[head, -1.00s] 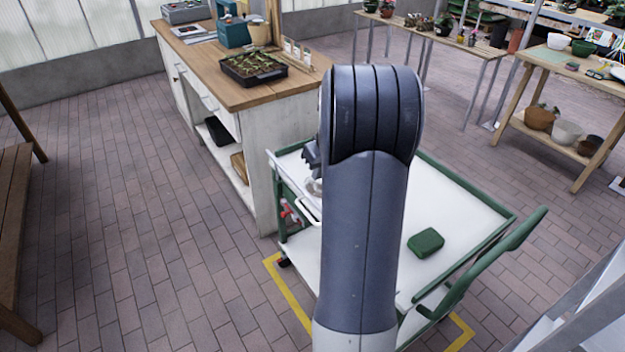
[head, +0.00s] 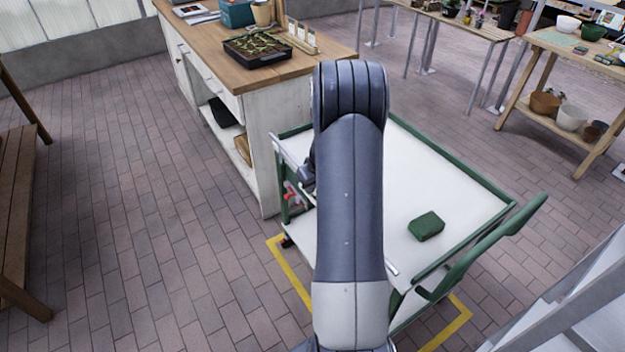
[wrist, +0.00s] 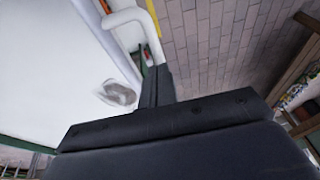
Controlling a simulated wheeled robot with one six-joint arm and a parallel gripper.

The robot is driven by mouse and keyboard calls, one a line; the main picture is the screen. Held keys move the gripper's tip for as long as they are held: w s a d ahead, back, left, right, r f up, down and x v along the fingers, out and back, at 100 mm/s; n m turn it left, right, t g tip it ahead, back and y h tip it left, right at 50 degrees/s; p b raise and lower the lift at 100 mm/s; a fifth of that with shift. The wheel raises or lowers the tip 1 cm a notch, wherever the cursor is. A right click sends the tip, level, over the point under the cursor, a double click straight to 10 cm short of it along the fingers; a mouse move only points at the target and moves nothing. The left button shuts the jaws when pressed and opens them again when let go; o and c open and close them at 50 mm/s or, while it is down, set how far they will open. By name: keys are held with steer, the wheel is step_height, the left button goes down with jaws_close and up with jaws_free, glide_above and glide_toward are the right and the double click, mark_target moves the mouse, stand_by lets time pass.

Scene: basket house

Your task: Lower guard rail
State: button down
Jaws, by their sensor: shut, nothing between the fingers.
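The green-framed cart (head: 478,184) with a white top stands ahead of me. A pale rail (head: 291,157) runs along its near left side, and its middle is hidden behind my arm. A short pale end (head: 391,267) shows right of the arm. In the wrist view, a bent white tube (wrist: 150,22), likely part of this rail, lies just beyond the fingers. My gripper (wrist: 156,72) is shut and empty, with its tips close to the tube; I cannot tell whether they touch. In the head view, my arm hides most of the gripper.
A green box (head: 426,226) sits on the cart top. A wooden-topped workbench (head: 215,62) with a seedling tray (head: 258,50) stands close behind the cart's left. Yellow tape (head: 290,270) marks the floor around the cart.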

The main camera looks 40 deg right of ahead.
steer(key=shift+f, duration=0.1)
step_height(320, 180, down, 8)
steer(key=b, duration=0.8)
steer(key=shift+s+a+f, duration=0.1)
steer(key=shift+f, duration=0.05)
steer(key=v, duration=1.1)
steer(key=x, duration=1)
steer(key=shift+f, duration=0.35)
